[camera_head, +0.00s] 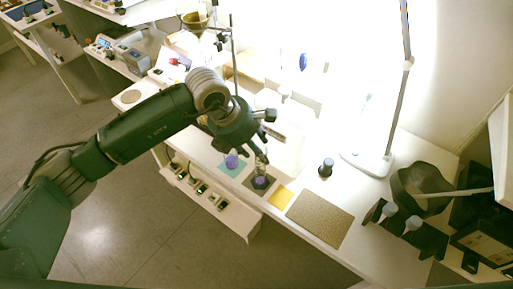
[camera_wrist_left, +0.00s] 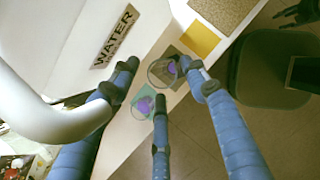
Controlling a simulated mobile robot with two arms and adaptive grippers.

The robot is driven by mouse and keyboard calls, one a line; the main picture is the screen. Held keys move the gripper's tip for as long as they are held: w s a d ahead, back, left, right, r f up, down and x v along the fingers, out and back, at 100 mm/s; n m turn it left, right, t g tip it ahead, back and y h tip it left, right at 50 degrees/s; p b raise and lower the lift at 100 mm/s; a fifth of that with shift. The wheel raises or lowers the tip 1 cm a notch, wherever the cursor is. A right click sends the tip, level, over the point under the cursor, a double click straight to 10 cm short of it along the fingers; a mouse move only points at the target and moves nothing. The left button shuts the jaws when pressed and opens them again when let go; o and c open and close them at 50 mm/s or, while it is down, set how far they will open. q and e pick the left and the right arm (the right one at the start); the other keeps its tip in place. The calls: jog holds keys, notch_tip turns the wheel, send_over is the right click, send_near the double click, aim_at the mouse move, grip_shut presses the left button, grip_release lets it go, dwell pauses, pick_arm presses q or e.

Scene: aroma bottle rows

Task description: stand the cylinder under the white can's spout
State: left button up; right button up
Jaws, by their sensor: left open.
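A clear cylinder with a purple base (camera_head: 260,181) stands upright on a dark grey mat; it also shows in the left wrist view (camera_wrist_left: 172,68). A second one (camera_head: 232,161) stands on a teal mat and shows in the wrist view (camera_wrist_left: 145,105). My left gripper (camera_head: 264,138) is open above and beside them. In the wrist view its blue fingers (camera_wrist_left: 160,75) spread around the grey-mat cylinder, with no clear contact. The white can (camera_wrist_left: 70,35), labelled WATER, fills the upper left there, with a curved white tube (camera_wrist_left: 40,112). In the head view glare washes the can out.
A yellow mat (camera_head: 281,197) and a brown textured mat (camera_head: 320,217) lie to the right. A dark bottle (camera_head: 326,168) and a lamp base (camera_head: 367,162) stand behind them. The table's front edge is close to the cylinders. A dark bowl (camera_head: 420,188) is at the right.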

pick_arm(q)
jog(key=b+v, duration=0.2)
jog(key=v, duration=1)
jog(key=shift+r+b, duration=0.2)
jog(key=shift+b, duration=0.15)
pick_arm(e)
jog(key=f, duration=0.1)
jog(key=w+f, duration=0.1)
jog(key=shift+a+f, duration=0.3)
jog(key=shift+a, duration=0.2)
